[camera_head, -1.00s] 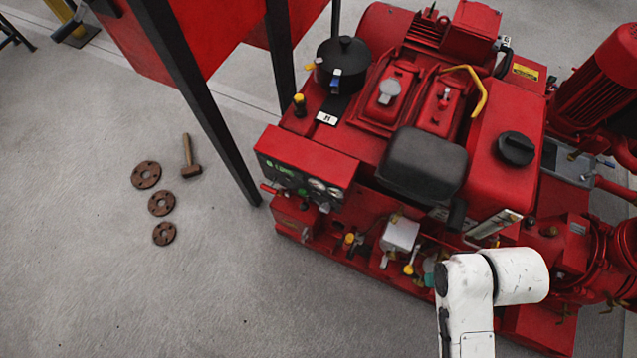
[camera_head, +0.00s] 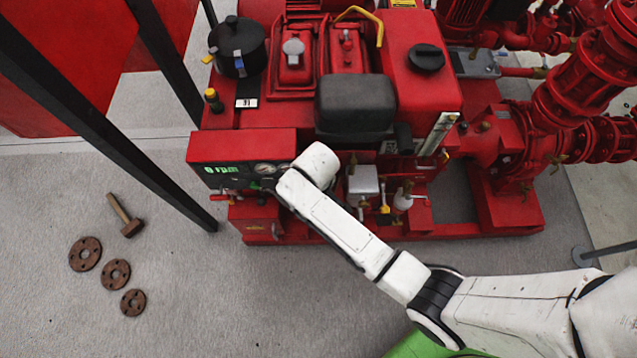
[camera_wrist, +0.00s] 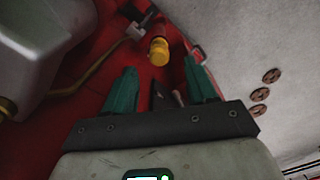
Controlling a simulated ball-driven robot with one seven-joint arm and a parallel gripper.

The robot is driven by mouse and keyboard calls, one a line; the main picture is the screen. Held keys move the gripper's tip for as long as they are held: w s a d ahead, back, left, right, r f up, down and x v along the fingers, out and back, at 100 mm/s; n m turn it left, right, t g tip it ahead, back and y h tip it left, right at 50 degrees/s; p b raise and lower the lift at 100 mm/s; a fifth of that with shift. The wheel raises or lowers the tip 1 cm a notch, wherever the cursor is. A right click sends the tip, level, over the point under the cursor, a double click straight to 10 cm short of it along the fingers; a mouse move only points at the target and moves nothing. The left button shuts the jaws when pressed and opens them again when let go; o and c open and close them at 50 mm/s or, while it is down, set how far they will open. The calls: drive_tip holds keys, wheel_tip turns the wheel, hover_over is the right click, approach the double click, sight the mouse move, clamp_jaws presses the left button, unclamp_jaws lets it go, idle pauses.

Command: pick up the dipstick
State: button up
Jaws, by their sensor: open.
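A yellow round knob (camera_wrist: 159,50), which looks like the dipstick's top, stands on the red pumpset in the wrist view. I cannot tell for sure that it is the dipstick, and its lower part is unclear. My gripper (camera_wrist: 161,68) is open and empty, with its two green fingers pointing towards the knob. The knob shows between and just beyond the fingertips, with no contact visible.
A grey box (camera_wrist: 38,38) and a yellow bar (camera_wrist: 98,72) lie left of the fingers in the wrist view. A control panel (camera_head: 240,147) stands beside my arm. Several brown flanges, one here (camera_head: 85,254), and a hammer (camera_head: 126,217) lie on open floor. A black post (camera_head: 105,115) rises at left.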

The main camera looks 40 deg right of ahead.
drive_tip(key=shift+s+f+b, duration=0.15)
drive_tip(key=shift+f+b, duration=0.35)
drive_tip(key=shift+f, duration=2.3)
drive_tip(key=c, duration=0.9)
